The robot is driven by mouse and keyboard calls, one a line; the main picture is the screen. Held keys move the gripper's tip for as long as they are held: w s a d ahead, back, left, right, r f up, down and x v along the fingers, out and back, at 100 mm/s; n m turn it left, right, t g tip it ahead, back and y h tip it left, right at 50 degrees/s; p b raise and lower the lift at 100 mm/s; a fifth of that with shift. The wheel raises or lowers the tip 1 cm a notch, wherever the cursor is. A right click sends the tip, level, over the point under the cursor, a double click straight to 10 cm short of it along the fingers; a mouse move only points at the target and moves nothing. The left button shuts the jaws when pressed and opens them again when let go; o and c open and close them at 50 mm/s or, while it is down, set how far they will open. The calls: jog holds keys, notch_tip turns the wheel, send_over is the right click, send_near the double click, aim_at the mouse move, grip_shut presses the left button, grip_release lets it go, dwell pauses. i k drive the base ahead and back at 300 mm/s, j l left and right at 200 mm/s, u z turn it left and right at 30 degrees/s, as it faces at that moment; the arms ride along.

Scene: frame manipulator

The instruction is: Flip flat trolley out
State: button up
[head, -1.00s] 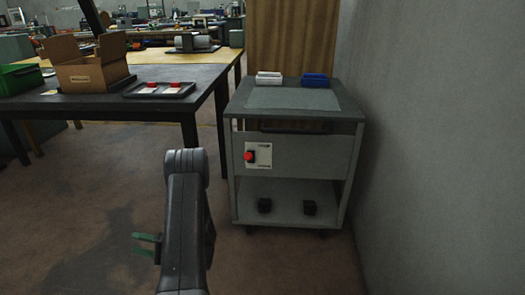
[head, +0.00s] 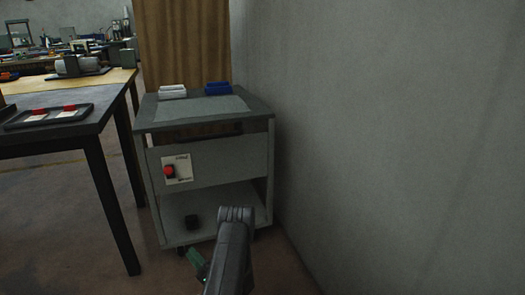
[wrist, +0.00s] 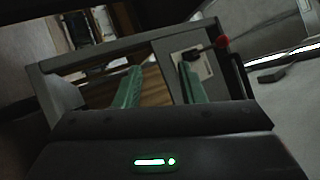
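A grey trolley (head: 215,160) stands against the wall in the head view. Its front panel carries a white plate (head: 182,169) with a red knob (head: 169,171). The knob (wrist: 222,41) and plate (wrist: 199,66) also show in the wrist view, tilted, near the right finger. My gripper (wrist: 160,78) has two green fingers spread apart with nothing between them. In the head view one green fingertip shows low in front of the trolley's lower shelf; the rest is hidden by my arm.
A dark table (head: 60,135) with a tray (head: 48,116) stands at left. The wall (head: 400,140) closes the right side.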

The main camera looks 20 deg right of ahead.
aim_at(211, 172)
jog(key=i+j+z, duration=0.3)
jog(key=z, duration=0.15)
jog(key=i+j+z, duration=0.2)
jog(key=j+z, duration=0.25)
jog(key=i+j+z, duration=0.15)
jog(key=j+z, duration=0.3)
